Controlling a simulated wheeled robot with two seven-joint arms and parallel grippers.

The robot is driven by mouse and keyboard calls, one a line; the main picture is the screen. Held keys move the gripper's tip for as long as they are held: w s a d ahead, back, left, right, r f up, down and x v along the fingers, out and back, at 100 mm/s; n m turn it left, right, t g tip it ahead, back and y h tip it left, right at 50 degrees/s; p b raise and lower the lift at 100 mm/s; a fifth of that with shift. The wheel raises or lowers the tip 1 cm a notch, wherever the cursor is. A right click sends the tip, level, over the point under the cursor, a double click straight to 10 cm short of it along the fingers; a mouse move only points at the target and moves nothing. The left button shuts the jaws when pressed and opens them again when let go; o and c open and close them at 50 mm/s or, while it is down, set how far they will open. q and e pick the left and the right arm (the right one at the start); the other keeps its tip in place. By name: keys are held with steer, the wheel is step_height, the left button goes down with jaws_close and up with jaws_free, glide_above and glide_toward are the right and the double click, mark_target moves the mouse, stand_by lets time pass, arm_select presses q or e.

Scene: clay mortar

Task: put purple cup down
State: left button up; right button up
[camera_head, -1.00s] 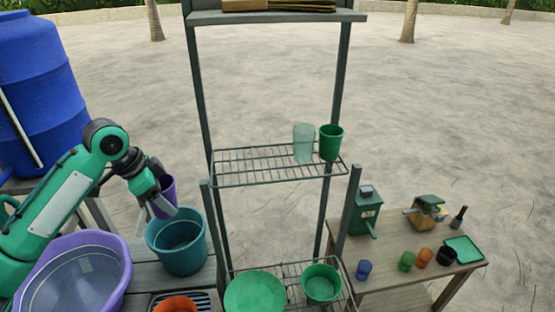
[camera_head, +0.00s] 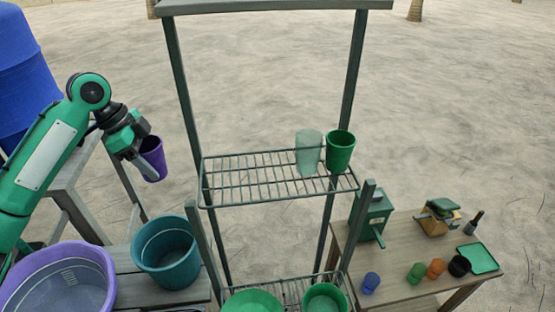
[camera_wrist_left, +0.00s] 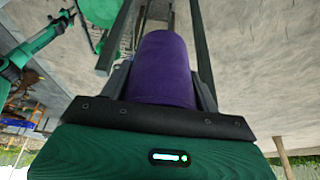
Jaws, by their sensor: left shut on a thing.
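The purple cup (camera_head: 153,159) is held in the air at the left of the head view, slightly tilted. My left gripper (camera_head: 140,155) is shut on it. The cup also fills the middle of the left wrist view (camera_wrist_left: 166,70), between the two fingers. The cup is above and left of the teal bucket (camera_head: 166,250), and left of the wire rack shelf (camera_head: 270,178). The right gripper is not clearly seen in the head view.
A translucent cup (camera_head: 308,153) and a green cup (camera_head: 340,151) stand at the right of the rack shelf; its left part is clear. A purple basin (camera_head: 98,258) stands lower left. A wooden table (camera_head: 400,262) with small coloured jars is at right.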

arm_select(q)
steer(key=shift+w, duration=0.3)
steer(key=shift+w+d+r+p, duration=0.1)
steer(key=shift+d+r+p, duration=0.05)
steer(key=shift+d+p, duration=0.2)
steer(key=w+d+p, duration=0.1)
steer(key=d+p, duration=0.1)
steer(key=d, duration=0.3)
steer(key=w+d+p, duration=0.1)
steer(key=d+p, duration=0.2)
steer(key=d, duration=0.2)
steer(key=w+d+p, duration=0.1)
steer(key=d+p, duration=0.2)
steer(key=d, duration=0.3)
steer(key=shift+w+r, duration=0.1)
steer(key=shift+r, duration=0.1)
steer(key=shift+d+f, duration=0.1)
steer(key=shift+d, duration=0.2)
steer(key=shift+w+d+f, duration=0.1)
steer(key=shift+d, duration=0.1)
steer(key=shift+f+p, duration=0.5)
steer(key=shift+p, duration=0.2)
steer(key=shift+a+f+p, duration=0.1)
steer(key=shift+f+p, duration=0.6)
steer(key=shift+f, duration=0.65)
steer(key=o, duration=1)
